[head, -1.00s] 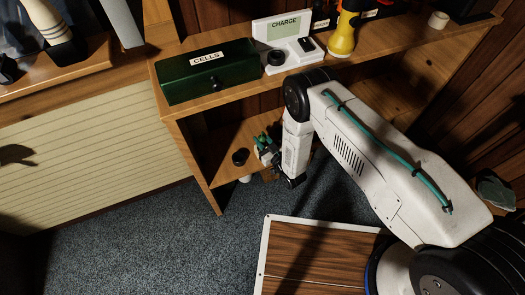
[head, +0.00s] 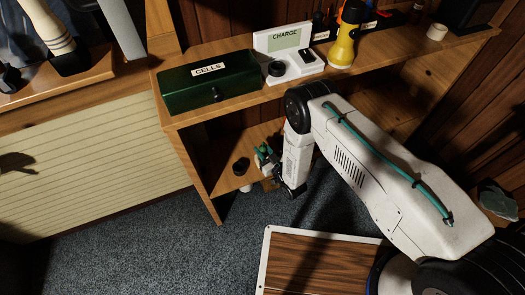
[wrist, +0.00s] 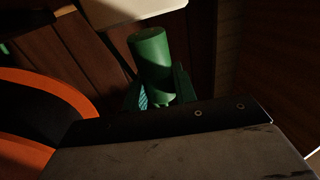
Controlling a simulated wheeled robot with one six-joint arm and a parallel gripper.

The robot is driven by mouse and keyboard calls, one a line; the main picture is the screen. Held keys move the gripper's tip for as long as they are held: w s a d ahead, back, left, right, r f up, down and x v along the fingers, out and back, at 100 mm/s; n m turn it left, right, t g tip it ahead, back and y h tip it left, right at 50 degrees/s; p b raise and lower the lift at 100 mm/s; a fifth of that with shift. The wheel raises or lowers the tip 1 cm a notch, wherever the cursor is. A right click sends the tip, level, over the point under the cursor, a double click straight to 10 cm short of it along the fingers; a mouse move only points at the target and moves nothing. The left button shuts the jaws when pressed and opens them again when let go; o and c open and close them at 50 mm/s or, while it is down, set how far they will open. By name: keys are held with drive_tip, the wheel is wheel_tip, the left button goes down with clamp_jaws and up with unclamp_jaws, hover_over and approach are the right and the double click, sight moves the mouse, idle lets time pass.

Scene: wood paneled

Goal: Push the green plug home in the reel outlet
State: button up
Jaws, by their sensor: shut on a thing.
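The green plug (wrist: 152,60) is a plain green cylinder in the middle of the wrist view. My gripper (wrist: 157,92) is shut on it, with teal finger pads on both sides of its lower part. In the head view my gripper (head: 264,156) is low at the front of the lower shelf, small and partly hidden by my wrist. An orange and black rounded body (wrist: 68,92), perhaps the reel, fills the left of the wrist view. The outlet opening is not visible, and I cannot tell whether the plug touches it.
The lower shelf (head: 226,178) holds a small black round thing (head: 241,164) left of my gripper. Above, the top shelf carries a green CELLS box (head: 190,87), a white charger (head: 303,67) and a yellow torch (head: 346,38). A wood-topped panel (head: 320,262) stands over the carpet.

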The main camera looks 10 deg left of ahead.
drive_tip(key=shift+f, duration=0.2)
idle(0.7)
drive_tip(key=shift+f, duration=0.3)
drive_tip(key=shift+f, duration=1.55)
drive_tip(key=o, duration=1.1)
drive_tip(key=v, duration=0.7)
drive_tip(key=shift+s+d, duration=0.25)
drive_tip(key=shift+s, duration=0.05)
